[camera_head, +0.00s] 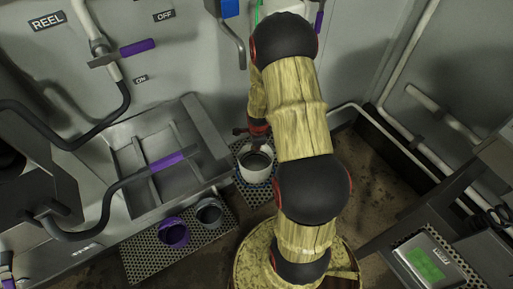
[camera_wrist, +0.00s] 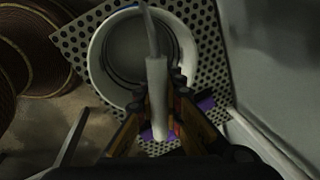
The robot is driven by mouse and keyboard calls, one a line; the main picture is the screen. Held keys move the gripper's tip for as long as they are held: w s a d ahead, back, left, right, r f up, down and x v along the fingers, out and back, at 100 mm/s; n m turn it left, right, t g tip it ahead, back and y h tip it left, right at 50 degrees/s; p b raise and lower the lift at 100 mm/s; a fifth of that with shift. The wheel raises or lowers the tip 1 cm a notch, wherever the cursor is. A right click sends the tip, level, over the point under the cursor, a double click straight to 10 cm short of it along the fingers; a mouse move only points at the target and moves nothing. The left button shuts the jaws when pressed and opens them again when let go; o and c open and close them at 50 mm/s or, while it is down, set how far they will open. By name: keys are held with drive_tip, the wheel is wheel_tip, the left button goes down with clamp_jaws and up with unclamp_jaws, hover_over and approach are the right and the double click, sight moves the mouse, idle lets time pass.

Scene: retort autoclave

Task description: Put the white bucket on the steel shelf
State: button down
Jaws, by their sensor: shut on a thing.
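The white bucket (camera_head: 254,177) is in the middle of the head view, below my gripper (camera_head: 258,138). In the wrist view the white bucket (camera_wrist: 98,62) is seen from above, upright, with a dark grey inside. My gripper (camera_wrist: 158,105) is shut on the pale grip of its handle, at the near side of the rim. A perforated steel shelf (camera_head: 258,196) lies beneath the bucket, and its holes also show around the bucket in the wrist view (camera_wrist: 208,75). I cannot tell whether the bucket's base touches the shelf.
A purple bucket (camera_head: 172,233) and a grey bucket (camera_head: 209,213) stand on another perforated shelf (camera_head: 145,262) at lower left. A steel basin (camera_head: 150,170) with a purple-gripped hose is on the wall. A round barrel (camera_head: 246,262) stands in front. A device with a green screen (camera_head: 425,262) is at right.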

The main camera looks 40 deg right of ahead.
drive_tip(key=c, duration=2.4)
unclamp_jaws()
drive_tip(key=shift+f, duration=0.15)
drive_tip(key=o, duration=0.3)
drive_tip(key=shift+o, duration=0.9)
